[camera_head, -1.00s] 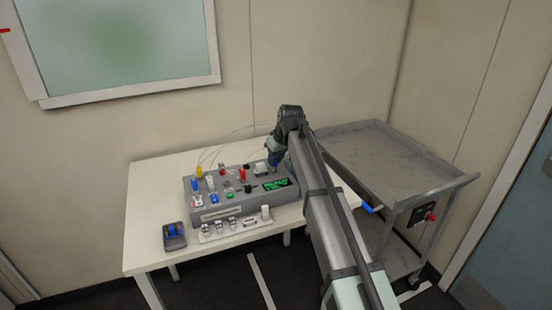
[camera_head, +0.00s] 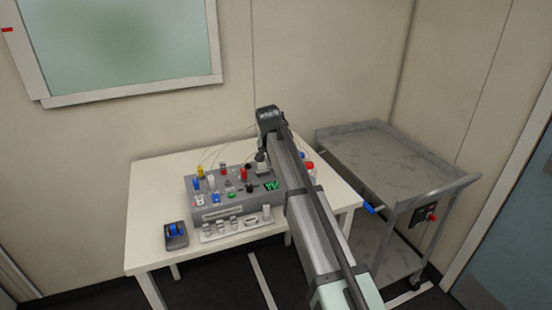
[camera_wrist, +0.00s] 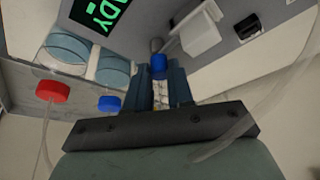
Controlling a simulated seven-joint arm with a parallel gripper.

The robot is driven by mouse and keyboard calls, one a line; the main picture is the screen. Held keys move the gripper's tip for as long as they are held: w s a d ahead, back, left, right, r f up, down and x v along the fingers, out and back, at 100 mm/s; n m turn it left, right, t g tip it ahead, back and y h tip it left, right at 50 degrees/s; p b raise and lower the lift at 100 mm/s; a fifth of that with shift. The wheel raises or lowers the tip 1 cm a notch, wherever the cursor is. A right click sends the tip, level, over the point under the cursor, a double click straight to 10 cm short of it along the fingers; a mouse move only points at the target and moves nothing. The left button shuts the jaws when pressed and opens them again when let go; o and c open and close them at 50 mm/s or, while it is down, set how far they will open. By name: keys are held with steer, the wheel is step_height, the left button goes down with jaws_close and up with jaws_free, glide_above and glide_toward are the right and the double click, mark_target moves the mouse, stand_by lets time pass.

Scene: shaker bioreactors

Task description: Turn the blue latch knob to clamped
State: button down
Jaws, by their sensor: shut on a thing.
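My gripper (camera_wrist: 160,85) points at the top of the grey device (camera_wrist: 130,28), its jaws closed around a small blue knob (camera_wrist: 158,66). The knob shows between the fingertips in the wrist view; its base and any clamp marking are hidden or too small to read. In the head view my gripper (camera_head: 262,157) is over the back right of the device (camera_head: 215,215), and my arm hides part of that area.
A white block (camera_wrist: 200,36) stands beside the knob. Bottles with a red cap (camera_wrist: 53,91) and a blue cap (camera_wrist: 108,103) stand near the gripper, with thin tubes around. A grey cart (camera_head: 390,165) stands right.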

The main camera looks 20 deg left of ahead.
steer(key=shift+m+h, duration=0.3)
steer(key=shift+m, duration=0.4)
steer(key=c, duration=1)
jaws_free()
steer(key=v, duration=1.3)
steer(key=shift+r, duration=0.35)
steer(key=shift+a, duration=0.1)
